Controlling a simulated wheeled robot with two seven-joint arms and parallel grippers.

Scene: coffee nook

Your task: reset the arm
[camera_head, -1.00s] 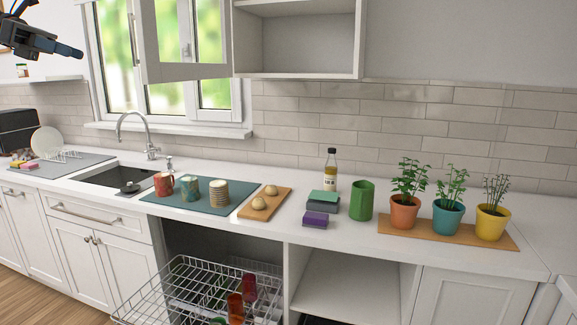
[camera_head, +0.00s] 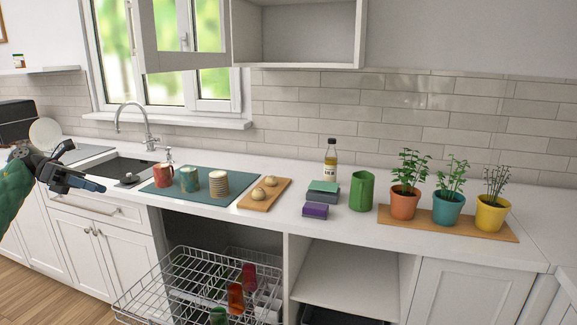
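My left gripper (camera_head: 88,167) is at the left edge of the head view, in front of the counter left of the sink. Its two dark fingers are spread apart with nothing between them. A green part of my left arm (camera_head: 14,188) shows behind it. My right gripper is not in view.
The pulled-out dish rack (camera_head: 165,287) below the counter holds red, orange and green cups. Mugs stand on a teal mat (camera_head: 222,197). A bun board (camera_head: 262,201), sponges, bottle (camera_head: 330,165), green vase (camera_head: 362,191) and potted plants (camera_head: 449,206) stand to the right. An upper cabinet door (camera_head: 180,35) is open.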

